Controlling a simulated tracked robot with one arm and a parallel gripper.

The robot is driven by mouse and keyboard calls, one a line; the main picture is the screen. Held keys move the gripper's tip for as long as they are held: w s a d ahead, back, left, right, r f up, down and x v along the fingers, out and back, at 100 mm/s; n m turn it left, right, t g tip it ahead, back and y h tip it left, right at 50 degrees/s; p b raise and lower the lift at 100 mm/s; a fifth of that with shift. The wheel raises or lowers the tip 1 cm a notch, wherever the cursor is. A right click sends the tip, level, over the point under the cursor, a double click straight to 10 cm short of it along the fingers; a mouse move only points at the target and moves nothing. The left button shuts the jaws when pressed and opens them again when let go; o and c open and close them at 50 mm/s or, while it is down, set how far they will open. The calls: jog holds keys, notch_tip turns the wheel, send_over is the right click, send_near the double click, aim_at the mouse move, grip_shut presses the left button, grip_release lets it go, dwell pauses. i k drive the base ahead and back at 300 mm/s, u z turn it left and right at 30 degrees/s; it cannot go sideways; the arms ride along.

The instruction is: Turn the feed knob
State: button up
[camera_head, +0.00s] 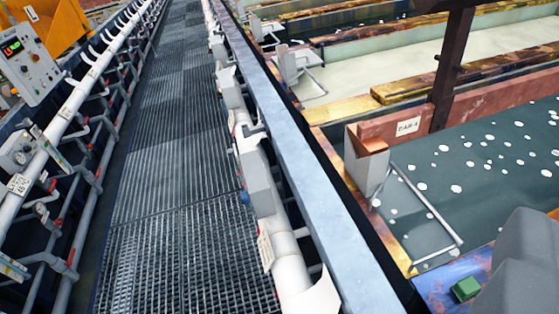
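No knob is clearly marked as the feed knob. A grey control box (28,62) at the upper left has a lit display with red and green digits and several small knobs or buttons, too small to tell apart. A small blue knob-like part (244,198) sits on the side of a grey box (257,178) on the white pipe in the middle. My gripper's fingers do not show, and nothing is seen touching these things.
A grated walkway (165,150) runs clear between pipe rails with red fittings. A grey-blue beam (290,150) separates it from tanks of dark, foam-flecked liquid (480,160) at right. A rusty post (450,70) stands there. A grey rounded body (525,265) and green block (466,289) fill the lower right.

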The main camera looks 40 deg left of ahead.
aim_at(246, 199)
jog(key=u, duration=1.3)
